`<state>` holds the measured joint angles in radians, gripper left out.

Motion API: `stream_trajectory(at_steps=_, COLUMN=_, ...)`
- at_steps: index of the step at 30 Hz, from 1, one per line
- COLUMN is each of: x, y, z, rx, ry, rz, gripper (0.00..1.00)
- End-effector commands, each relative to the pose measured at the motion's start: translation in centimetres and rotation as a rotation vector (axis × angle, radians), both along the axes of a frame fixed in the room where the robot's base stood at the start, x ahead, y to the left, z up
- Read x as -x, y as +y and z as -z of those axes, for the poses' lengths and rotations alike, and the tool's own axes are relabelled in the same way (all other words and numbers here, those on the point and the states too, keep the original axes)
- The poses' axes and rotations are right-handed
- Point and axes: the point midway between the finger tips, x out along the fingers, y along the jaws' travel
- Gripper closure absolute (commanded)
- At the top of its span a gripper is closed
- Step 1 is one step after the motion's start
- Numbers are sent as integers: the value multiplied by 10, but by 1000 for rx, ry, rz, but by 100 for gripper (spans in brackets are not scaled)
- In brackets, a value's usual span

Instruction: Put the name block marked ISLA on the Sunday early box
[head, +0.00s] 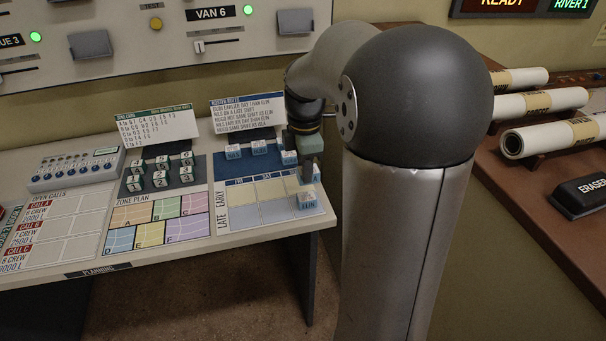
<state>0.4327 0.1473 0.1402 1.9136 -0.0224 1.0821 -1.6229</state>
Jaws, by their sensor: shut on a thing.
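My gripper (308,172) points down over the right end of the roster board (238,226). It is shut on a small pale blue block (315,178), mostly hidden by the fingers; its marking ends in what looks like an A, the rest is not readable. The held block is at the right-hand column, in the upper row of pale yellow boxes, which lines up with EARLY. I cannot tell whether it touches the board. That column's day label is hidden by my gripper. A block marked ELIN (307,201) sits just in front, in the lower LATE row.
Several name blocks stand behind the board: one marked NILS (233,152), one beside it (259,148), and one (289,157) close to my gripper. A rules card (246,113) stands behind them. Number blocks (160,179) and a zone plan (158,221) lie left.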

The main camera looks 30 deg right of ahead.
Motion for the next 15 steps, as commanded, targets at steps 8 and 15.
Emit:
stream_trajectory(at_steps=8, x=-64, y=-19, z=37, rx=-2, ry=6, rz=0, gripper=90)
stream_trajectory(at_steps=15, x=-92, y=-26, z=72, rx=0, ry=2, rz=-1, gripper=90)
